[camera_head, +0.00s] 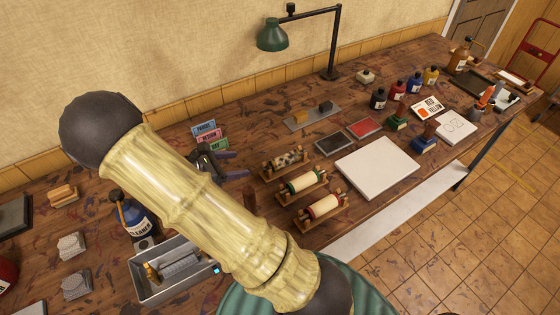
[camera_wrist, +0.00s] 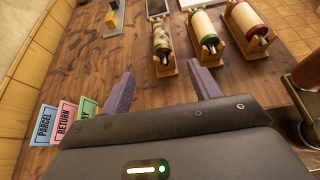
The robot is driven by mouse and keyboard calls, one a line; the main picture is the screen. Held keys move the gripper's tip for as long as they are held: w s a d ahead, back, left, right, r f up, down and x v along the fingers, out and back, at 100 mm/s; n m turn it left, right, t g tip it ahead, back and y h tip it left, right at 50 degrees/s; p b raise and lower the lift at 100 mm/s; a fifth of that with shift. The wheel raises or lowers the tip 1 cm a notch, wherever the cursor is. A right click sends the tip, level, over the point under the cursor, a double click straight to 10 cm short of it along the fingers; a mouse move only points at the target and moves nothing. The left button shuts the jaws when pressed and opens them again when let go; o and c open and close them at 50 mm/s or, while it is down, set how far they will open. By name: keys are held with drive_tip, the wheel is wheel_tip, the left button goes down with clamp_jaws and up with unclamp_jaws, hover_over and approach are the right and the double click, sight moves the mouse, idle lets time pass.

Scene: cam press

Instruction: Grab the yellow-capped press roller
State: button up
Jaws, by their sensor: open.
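Three press rollers lie on wooden cradles on the table. The nearest to my gripper has a blotchy dark-and-cream body (camera_head: 285,159) and ends that look yellowish; it also shows in the wrist view (camera_wrist: 162,38). Beside it are a cream roller with green caps (camera_head: 302,183) and one with red caps (camera_head: 324,206). My gripper (camera_head: 240,163) is open and empty, to the left of the blotchy roller in the head view. In the wrist view its purple fingers (camera_wrist: 160,70) spread apart, with the blotchy roller ahead between them, not touching. My arm hides part of the table.
Blue, pink and green cards (camera_head: 207,136) stand by my gripper. A white slab (camera_head: 378,167) lies right of the rollers, with dark and red ink pads (camera_head: 365,127) behind. A grey bin (camera_head: 147,287) stands front left. A green lamp (camera_head: 272,36) rises at the back.

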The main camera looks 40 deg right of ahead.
drive_tip(key=shift+s, duration=0.2)
drive_tip(key=p, duration=0.2)
approach(276, 161)
drive_tip(key=x, duration=0.6)
drive_tip(key=shift+d+r, duration=0.15)
drive_tip(key=shift+d, duration=0.05)
drive_tip(key=shift+w+d+f, duration=0.1)
drive_tip(key=shift+d+f, duration=0.2)
drive_tip(key=shift+d, duration=0.1)
drive_tip(key=shift+p+x, duration=1.1)
drive_tip(key=shift+x, duration=1.4)
drive_tip(key=shift+f, duration=0.15)
